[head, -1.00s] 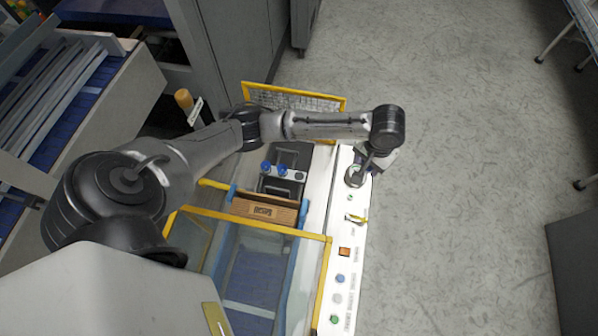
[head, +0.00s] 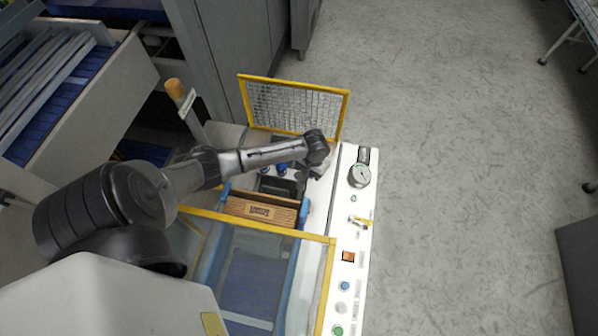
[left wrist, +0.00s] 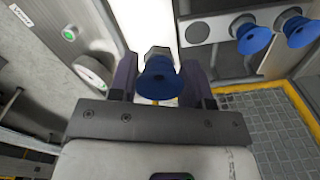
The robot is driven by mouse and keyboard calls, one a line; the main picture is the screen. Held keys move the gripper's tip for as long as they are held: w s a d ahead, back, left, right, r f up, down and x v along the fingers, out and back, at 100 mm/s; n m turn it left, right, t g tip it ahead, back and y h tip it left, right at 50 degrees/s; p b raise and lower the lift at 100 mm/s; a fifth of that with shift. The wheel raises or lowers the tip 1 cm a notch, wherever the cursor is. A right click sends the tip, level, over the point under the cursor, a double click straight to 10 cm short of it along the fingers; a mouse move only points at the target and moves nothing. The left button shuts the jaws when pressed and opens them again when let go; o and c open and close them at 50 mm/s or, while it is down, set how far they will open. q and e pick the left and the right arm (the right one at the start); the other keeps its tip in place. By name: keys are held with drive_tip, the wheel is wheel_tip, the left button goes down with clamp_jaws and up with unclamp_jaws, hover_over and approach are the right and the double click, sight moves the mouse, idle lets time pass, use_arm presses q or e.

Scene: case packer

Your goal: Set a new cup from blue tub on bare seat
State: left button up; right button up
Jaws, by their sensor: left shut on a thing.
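My left gripper (left wrist: 160,84) is shut on a blue suction cup (left wrist: 160,78) with a grey hex fitting, held between its two dark fingers. In the head view this gripper (head: 314,173) is small and partly hidden by its wrist, at the right end of the tool bar. The bar shows in the left wrist view with two fitted blue cups (left wrist: 252,38) (left wrist: 296,27). A round dark spot on the bar, which looks like the bare seat (left wrist: 196,32), lies just beyond the held cup, apart from it. I cannot make out the blue tub. My right gripper is not in view.
A yellow-framed mesh guard (head: 295,107) stands behind the bar. An open brown carton (head: 260,209) sits in front between blue guides. A white panel (head: 345,235) with a gauge (head: 361,176) and buttons runs along the right. A yellow-framed clear cover (head: 255,275) is nearer.

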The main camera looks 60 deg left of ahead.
use_arm(q)
hover_over(299, 176)
wheel_tip(299, 176, down, 4)
drive_tip(key=shift+r, duration=0.1)
drive_tip(key=shift+f+b, duration=0.6)
drive_tip(key=shift+f, duration=1.4)
drive_tip(key=shift+f, duration=0.15)
drive_tip(key=o, duration=0.6)
